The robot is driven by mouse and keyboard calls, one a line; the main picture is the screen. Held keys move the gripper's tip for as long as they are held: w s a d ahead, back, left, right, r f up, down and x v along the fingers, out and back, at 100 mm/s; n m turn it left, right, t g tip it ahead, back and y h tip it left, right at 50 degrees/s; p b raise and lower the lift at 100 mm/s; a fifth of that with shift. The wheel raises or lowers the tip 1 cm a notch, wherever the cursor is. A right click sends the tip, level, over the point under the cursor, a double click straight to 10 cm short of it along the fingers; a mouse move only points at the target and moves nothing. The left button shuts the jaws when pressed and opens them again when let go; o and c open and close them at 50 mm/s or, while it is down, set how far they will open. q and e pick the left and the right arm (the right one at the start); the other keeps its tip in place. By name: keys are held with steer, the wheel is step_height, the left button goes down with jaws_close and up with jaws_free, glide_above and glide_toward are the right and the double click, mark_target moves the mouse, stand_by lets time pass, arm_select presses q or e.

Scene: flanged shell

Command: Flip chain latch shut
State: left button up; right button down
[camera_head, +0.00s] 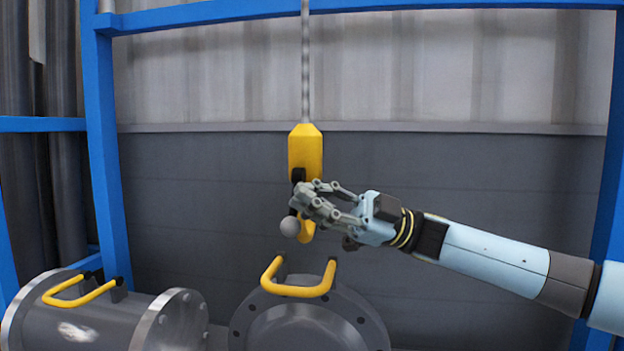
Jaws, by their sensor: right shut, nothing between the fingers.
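A yellow hoist block (306,147) hangs from a grey chain (305,60) in the middle of the head view. A dark latch lever (298,176) with a grey ball at its end (289,227) hangs down along the block's front left. The yellow hook (307,231) shows below, partly hidden by my fingers. My right gripper (306,200) comes in from the right and is shut with nothing in it. Its fingertips overlap the lever just above the ball; I cannot tell whether they touch. My left gripper is not in view.
Below the hook stands a grey flanged shell (308,325) with a yellow handle (297,291). Another flanged cylinder (95,322) with a yellow handle (80,299) lies at the lower left. A blue frame (104,140) borders the space. A grey wall is behind.

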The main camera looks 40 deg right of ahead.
mark_target(296, 216)
arm_select(q)
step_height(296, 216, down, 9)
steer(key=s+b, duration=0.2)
steer(key=b, duration=0.6)
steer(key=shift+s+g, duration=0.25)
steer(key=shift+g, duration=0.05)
arm_select(e)
steer(key=shift+w+d+f+n+g+h, duration=0.4)
steer(key=shift+f+n+g+h, duration=0.25)
steer(key=shift+n, duration=1.1)
steer(key=shift+w+d+f+n+g+h, duration=0.4)
steer(key=shift+n+g, duration=0.4)
steer(key=shift+n, duration=1)
steer(key=shift+w+d+f+n+g+h, duration=0.25)
steer(key=shift+d+f+n+g+h, duration=0.35)
steer(key=shift+n, duration=1.15)
steer(key=shift+a, duration=0.15)
